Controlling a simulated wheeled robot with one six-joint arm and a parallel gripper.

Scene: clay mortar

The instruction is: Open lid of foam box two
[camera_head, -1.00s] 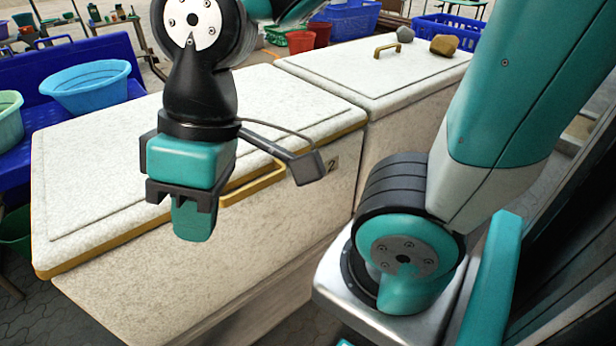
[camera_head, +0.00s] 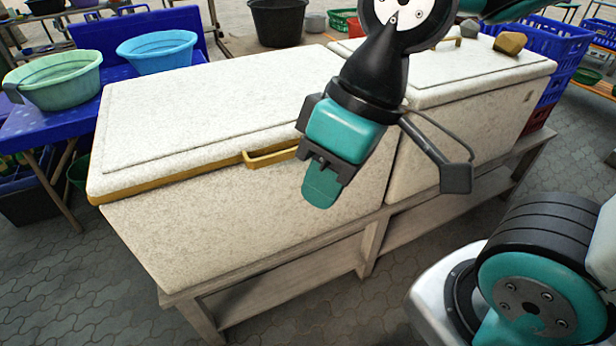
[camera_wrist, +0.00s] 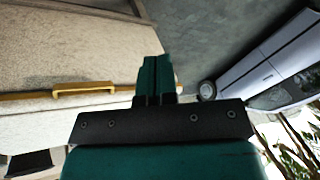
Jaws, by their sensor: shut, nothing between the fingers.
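Foam box two is the large speckled white box (camera_head: 230,225) at the left in the head view. Its lid (camera_head: 215,105) lies flat and shut, with a yellow edge strip along the front. A yellow handle (camera_head: 268,157) sits on the lid's front edge; its right end is near or behind my gripper. The handle also shows in the wrist view (camera_wrist: 85,90), left of the fingers and apart from them. My gripper (camera_head: 322,188) is shut and empty, pointing down in front of the box's right part. It hides the box's front right top corner. The fingers show together in the wrist view (camera_wrist: 154,78).
Basins (camera_head: 158,52) stand on a blue table at left. Blue crates (camera_head: 560,50) stand at far right.

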